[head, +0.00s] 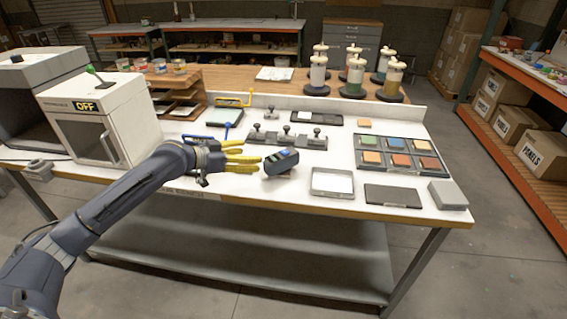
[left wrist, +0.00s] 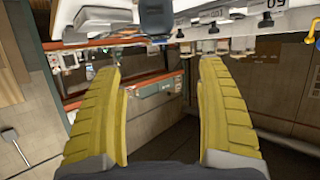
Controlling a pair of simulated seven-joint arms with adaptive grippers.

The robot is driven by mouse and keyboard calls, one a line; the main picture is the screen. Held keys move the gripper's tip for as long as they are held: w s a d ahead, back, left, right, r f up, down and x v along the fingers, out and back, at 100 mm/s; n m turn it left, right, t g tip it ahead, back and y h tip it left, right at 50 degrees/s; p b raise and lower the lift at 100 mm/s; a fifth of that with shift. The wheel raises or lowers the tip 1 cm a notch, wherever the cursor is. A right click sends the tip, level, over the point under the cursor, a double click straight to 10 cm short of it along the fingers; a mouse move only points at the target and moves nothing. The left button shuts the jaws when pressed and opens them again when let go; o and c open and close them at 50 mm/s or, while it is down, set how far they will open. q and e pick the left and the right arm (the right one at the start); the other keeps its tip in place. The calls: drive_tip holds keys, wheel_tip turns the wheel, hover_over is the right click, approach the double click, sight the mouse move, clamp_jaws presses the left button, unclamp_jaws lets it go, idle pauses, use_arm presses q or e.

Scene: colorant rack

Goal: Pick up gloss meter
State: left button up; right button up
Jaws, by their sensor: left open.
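The gloss meter (head: 281,161) looks like a small dark grey block with a blue display on top. It sits near the front edge of the white table, right of my left gripper. My left gripper (head: 250,158) has yellow fingers, which are spread open and empty just left of the meter. In the left wrist view the two fingers (left wrist: 160,75) stand wide apart. A dark block, probably the meter (left wrist: 155,18), shows at the top between and beyond the fingertips. I cannot tell whether any finger touches it. My right gripper is not in view.
A shallow framed tray (head: 332,194) and a dark flat panel (head: 392,196) lie to the right, beside a grey block (head: 448,195). A fixture with knobs (head: 287,140) lies behind the meter. A white oven-like box (head: 102,120) stands left. The table's front edge is close.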

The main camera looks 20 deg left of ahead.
use_arm(q)
approach(281, 153)
drive_tip(key=x, duration=0.3)
drive_tip(key=shift+w+d, duration=0.25)
drive_tip(key=shift+d, duration=0.05)
drive_tip(key=shift+x, duration=3.25)
drive_tip(key=shift+f, duration=0.1)
drive_tip(key=shift+s, duration=0.1)
clamp_jaws()
